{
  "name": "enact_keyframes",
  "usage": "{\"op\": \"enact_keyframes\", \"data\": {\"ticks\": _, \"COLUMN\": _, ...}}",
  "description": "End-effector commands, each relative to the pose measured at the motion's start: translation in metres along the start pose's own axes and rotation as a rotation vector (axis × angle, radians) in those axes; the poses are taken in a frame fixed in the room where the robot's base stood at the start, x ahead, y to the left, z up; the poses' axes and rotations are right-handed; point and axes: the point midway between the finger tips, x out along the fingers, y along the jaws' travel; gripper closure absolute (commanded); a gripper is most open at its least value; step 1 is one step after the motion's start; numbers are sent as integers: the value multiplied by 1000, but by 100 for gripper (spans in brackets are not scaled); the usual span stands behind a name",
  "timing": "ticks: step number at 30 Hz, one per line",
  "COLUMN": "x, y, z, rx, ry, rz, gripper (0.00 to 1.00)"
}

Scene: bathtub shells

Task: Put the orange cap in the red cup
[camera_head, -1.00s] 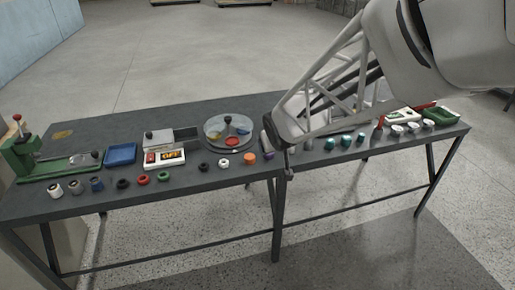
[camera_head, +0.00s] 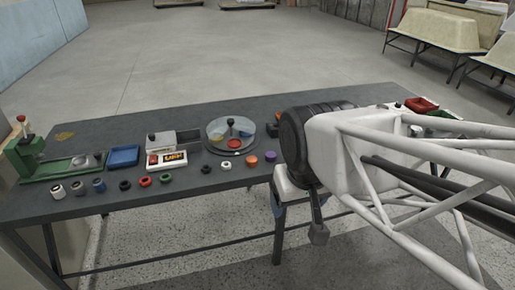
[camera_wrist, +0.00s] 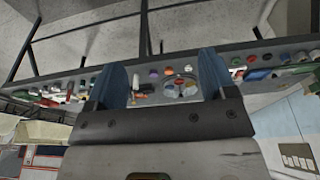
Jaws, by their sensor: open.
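The orange cap (camera_head: 252,160) stands on the table near its front edge, between a white cap and a purple cap. It also shows in the wrist view (camera_wrist: 168,71). The red cup (camera_head: 235,143) appears as a shallow red dish in the round clear tray, beside yellow and blue ones; it is small in the wrist view (camera_wrist: 180,82). My gripper (camera_wrist: 163,82) is open and empty, with its two blue fingers apart and the table seen between and beyond them. In the head view my arm's end is right of the orange cap, apart from it; the fingertips are not clear there.
The round tray (camera_head: 214,146) has a dark knob in its middle. A white switch box (camera_head: 167,160), a blue tray (camera_head: 124,156) and a green press (camera_head: 45,165) stand left. Several caps line the front edge. My arm hides the table's right part.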

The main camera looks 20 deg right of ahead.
Motion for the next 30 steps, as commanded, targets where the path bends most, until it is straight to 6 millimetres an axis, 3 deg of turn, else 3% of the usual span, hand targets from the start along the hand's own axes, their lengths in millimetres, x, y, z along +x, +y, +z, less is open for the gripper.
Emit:
{"op": "enact_keyframes", "data": {"ticks": 19, "x": 0, "y": 0, "z": -6, "rx": -7, "ry": -1, "rz": 1, "gripper": 19}}
{"op": "enact_keyframes", "data": {"ticks": 23, "x": 1, "y": 0, "z": -19, "rx": -27, "ry": -7, "rz": 1, "gripper": 19}}
{"op": "enact_keyframes", "data": {"ticks": 30, "x": 6, "y": 2, "z": -63, "rx": -94, "ry": -29, "rz": 0, "gripper": 19}}
